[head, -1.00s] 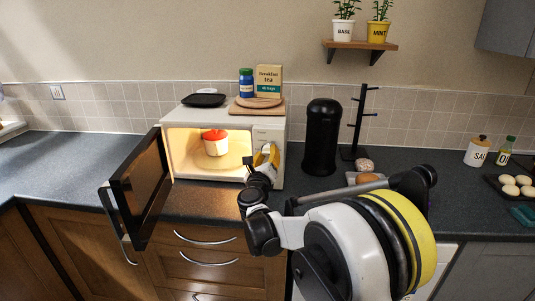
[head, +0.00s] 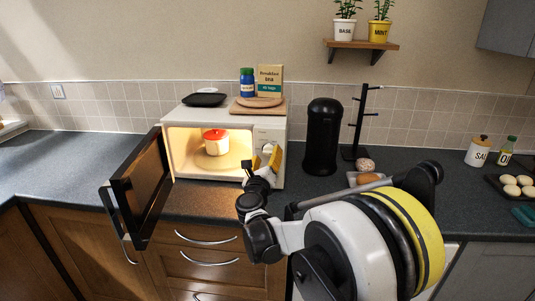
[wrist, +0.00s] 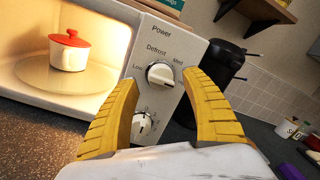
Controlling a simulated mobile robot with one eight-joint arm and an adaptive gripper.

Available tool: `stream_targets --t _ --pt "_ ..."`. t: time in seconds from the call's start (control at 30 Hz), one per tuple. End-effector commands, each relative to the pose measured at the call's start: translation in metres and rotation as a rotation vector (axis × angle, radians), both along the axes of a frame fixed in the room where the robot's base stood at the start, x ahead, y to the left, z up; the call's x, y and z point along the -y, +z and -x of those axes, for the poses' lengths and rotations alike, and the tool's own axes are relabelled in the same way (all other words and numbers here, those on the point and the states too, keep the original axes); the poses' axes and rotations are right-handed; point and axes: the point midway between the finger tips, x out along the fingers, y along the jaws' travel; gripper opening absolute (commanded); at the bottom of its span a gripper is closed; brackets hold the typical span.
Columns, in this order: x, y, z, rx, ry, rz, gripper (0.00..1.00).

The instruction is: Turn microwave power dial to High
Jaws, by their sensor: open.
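The white microwave (head: 225,113) stands on the counter with its dark door (head: 140,190) swung open to the left. Its power dial (wrist: 161,74) is a round white knob under the word "Power", with Low, Defrost and Med marked around it. The High mark does not show. I cannot tell surely which mark the dial points to. A second dial (wrist: 142,124) sits below it. My gripper (wrist: 160,79) is open, its yellow fingers on either side of the power dial in the wrist view. I cannot tell whether they touch it. My gripper (head: 262,160) shows in front of the control panel in the head view.
A white pot with a red lid (head: 215,142) is inside the lit microwave. A pan (head: 204,100) and a wooden board with a tea box (head: 270,80) are on top. A black canister (head: 321,138) stands close on the right, with a small tray of food (head: 368,181) nearby.

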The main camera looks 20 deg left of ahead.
Motion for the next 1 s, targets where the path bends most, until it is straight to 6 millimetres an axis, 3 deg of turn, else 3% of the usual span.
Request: stream_targets --t 0.2,0.43,0.6,1.0 --pt "0.008 -0.003 0.050 0.000 0.004 0.000 0.56" --pt "0.016 -0.006 0.088 0.000 0.004 0.000 0.56" --pt "0.019 -0.007 0.098 0.000 0.002 0.000 0.56" --pt "0.019 -0.007 0.099 0.000 0.001 0.000 0.56"
